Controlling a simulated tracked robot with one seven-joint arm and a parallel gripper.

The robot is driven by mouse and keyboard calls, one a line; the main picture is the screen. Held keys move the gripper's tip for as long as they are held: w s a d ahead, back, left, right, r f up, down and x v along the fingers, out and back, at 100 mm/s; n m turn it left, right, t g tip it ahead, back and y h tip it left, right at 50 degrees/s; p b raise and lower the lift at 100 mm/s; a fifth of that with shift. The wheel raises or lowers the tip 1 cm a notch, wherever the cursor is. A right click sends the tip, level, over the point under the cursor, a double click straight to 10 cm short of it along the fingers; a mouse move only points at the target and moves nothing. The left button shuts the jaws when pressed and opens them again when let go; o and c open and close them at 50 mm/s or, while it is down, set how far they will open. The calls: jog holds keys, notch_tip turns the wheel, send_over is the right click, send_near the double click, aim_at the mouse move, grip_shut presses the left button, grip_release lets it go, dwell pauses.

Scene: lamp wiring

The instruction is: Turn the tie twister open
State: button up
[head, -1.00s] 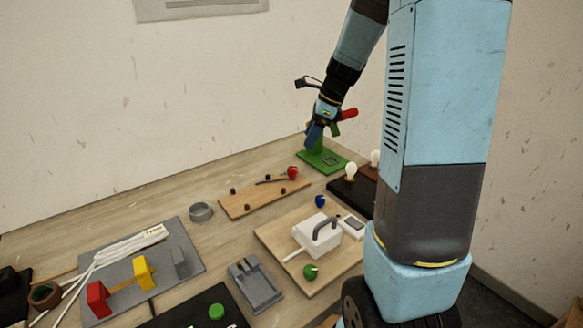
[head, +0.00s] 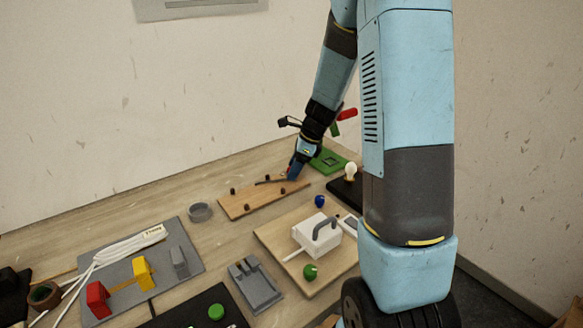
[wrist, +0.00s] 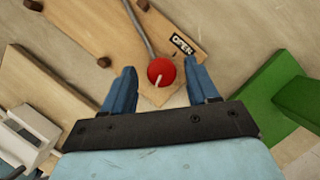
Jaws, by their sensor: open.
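The tie twister is a wooden board (head: 245,203) with dark pegs, a grey wire and a red knob. The red knob (wrist: 161,71) has a pale line on it and shows in the wrist view at the board's end, near an "OPEN" label (wrist: 182,44). My gripper (wrist: 162,78) is open, with its blue fingers on the left and right of the red knob. Whether they touch it I cannot tell. In the head view my gripper (head: 294,172) is over the board's right end and hides the knob.
A green block on a green base (head: 330,162) stands just right of my gripper, with a red-handled part above. A white box with a grey handle (head: 316,235) sits on a wooden board in front. A grey ring (head: 200,212) lies to the left.

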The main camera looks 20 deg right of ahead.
jog(key=c, duration=1)
jog(key=shift+a, duration=0.45)
jog(key=shift+d+f, duration=0.1)
jog(key=shift+d, duration=0.3)
jog(key=shift+c, duration=0.2)
jog(key=shift+s+n, duration=0.1)
jog(key=shift+n, duration=0.3)
jog(key=shift+n+g, duration=0.3)
jog(key=shift+g, duration=0.1)
jog(key=o, duration=0.8)
jog(key=shift+c, duration=0.2)
jog(key=shift+o, duration=1.4)
